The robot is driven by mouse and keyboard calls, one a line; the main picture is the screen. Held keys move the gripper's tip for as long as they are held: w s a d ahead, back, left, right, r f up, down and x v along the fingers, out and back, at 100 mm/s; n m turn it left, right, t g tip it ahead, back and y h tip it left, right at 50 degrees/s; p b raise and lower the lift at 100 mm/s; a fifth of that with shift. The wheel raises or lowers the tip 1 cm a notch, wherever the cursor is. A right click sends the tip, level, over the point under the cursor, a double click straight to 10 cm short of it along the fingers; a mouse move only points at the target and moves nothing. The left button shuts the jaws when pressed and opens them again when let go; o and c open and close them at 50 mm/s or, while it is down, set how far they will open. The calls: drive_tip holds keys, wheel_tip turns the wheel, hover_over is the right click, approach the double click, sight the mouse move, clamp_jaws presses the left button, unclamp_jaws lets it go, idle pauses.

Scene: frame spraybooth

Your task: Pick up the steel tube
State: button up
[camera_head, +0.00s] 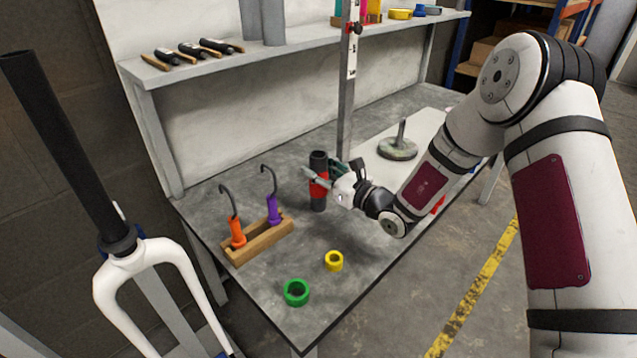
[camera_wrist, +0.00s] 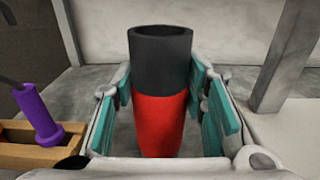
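A dark grey tube with a red band (camera_head: 318,160) stands upright on the grey workbench; it seems to be the steel tube. In the wrist view the tube (camera_wrist: 160,60) is in the middle, with its open top showing and its red part lower down. My gripper (camera_head: 318,180) reaches it from the right, level with the red band. In the wrist view my gripper's teal pads (camera_wrist: 162,105) stand on both sides of the tube, with narrow gaps visible. The tube's lower end is hidden in the wrist view.
A wooden rack (camera_head: 258,241) with an orange-handled hook (camera_head: 238,232) and a purple-handled hook (camera_head: 274,210) stands left of the tube. A green ring (camera_head: 296,293) and a yellow ring (camera_head: 334,261) lie in front. A grey post (camera_head: 346,100) rises close behind.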

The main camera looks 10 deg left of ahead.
sight(325, 159)
clamp_jaws()
drive_tip(key=shift+r, duration=0.1)
drive_tip(key=shift+r+p, duration=0.3)
drive_tip(key=shift+r, duration=0.25)
wheel_tip(325, 159, up, 3)
drive_tip(key=shift+s+f+p, duration=0.1)
drive_tip(key=shift+p, duration=0.65)
drive_tip(key=s+d+r+p, duration=0.1)
drive_tip(key=s+d+p, duration=0.1)
drive_tip(key=s, duration=1.3)
drive_tip(key=shift+s+p, duration=0.35)
drive_tip(key=shift+p, duration=0.3)
